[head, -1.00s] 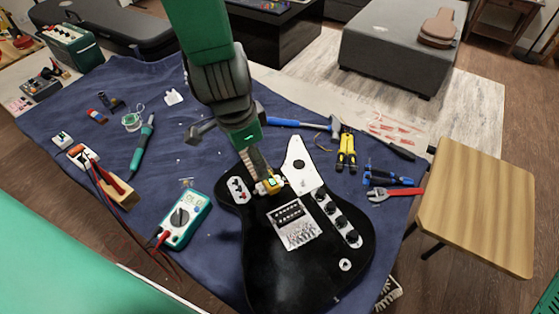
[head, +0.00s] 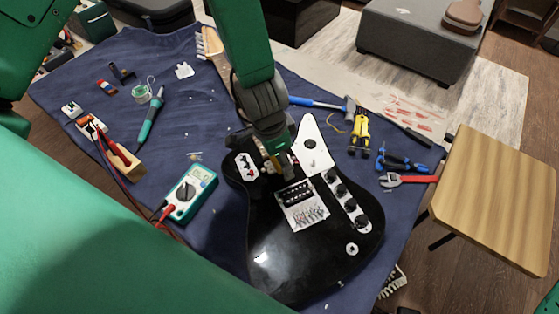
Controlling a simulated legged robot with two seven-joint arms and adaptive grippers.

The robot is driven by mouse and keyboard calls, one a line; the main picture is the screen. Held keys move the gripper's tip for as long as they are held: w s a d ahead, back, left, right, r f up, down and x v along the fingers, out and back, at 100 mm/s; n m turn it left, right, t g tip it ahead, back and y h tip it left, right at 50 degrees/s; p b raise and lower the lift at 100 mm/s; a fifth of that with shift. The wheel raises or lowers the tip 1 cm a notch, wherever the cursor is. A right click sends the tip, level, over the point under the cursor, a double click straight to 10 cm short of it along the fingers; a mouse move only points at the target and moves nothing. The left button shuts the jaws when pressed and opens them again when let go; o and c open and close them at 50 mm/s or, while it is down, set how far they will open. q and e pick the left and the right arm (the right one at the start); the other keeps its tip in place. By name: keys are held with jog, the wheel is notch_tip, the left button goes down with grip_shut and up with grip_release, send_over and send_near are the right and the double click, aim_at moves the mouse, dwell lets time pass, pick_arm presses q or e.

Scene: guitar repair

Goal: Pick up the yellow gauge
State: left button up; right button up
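The gripper points down at the upper body of the black guitar (head: 275,250), near the small white switch plate (head: 246,166) and the white pickguard (head: 312,145). Its fingers are largely hidden by its own wrist, so I cannot tell whether they are open or shut on the gauge. My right gripper is not in view.
A teal multimeter (head: 187,192) lies left of the guitar. A wooden stool (head: 495,200) stands beyond the table edge.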

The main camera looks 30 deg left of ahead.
pick_arm(q)
jog(key=shift+w+f, duration=0.15)
jog(key=shift+f, duration=0.5)
jog(key=shift+r, duration=0.1)
jog(key=c, duration=1.3)
